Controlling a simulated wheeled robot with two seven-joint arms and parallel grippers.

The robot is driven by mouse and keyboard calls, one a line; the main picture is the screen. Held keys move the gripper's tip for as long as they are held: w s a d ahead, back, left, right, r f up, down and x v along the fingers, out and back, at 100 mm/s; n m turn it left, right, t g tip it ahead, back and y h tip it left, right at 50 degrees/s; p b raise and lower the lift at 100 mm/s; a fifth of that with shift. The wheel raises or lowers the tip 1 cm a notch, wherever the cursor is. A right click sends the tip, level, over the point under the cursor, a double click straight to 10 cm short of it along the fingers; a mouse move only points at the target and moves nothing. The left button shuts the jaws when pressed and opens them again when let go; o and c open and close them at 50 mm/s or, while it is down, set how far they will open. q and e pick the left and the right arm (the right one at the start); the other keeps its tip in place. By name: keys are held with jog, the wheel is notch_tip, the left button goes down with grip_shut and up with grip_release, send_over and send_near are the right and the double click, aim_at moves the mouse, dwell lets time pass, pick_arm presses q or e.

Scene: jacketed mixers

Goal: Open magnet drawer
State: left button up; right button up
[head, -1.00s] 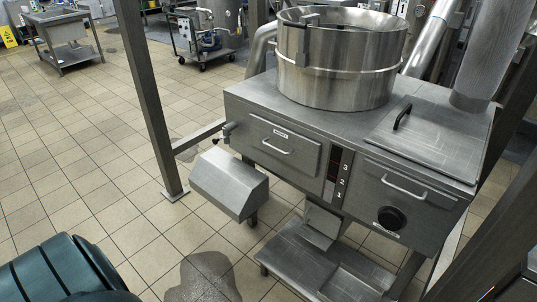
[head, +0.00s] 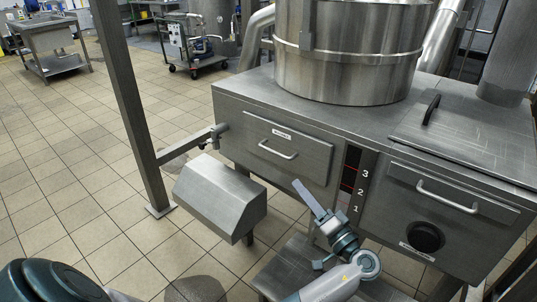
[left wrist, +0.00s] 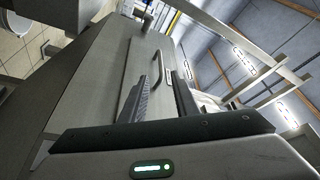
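A steel machine has two front panels with bar handles. The left drawer front (head: 310,160) has a small label, too small to read, and a handle (head: 277,150); it looks shut. The right front (head: 455,225) has its own handle (head: 447,197) and a round black opening or knob. My left gripper (head: 303,190) is in front of and below the left drawer's right part, apart from its handle. In the left wrist view my left gripper (left wrist: 163,85) has its fingers apart, with nothing between them; a bar handle (left wrist: 162,68) on a flat panel shows beyond. My right gripper is out of view.
A large steel drum (head: 350,50) stands on the machine. A sloped steel box (head: 220,195) juts out below left, and an upright post (head: 125,110) stands left. A strip numbered 1 to 3 (head: 352,180) lies between the fronts. Tiled floor at left is open.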

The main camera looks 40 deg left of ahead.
aim_at(270, 151)
pick_arm(q)
jog(key=shift+a, duration=0.1)
dwell(0.3)
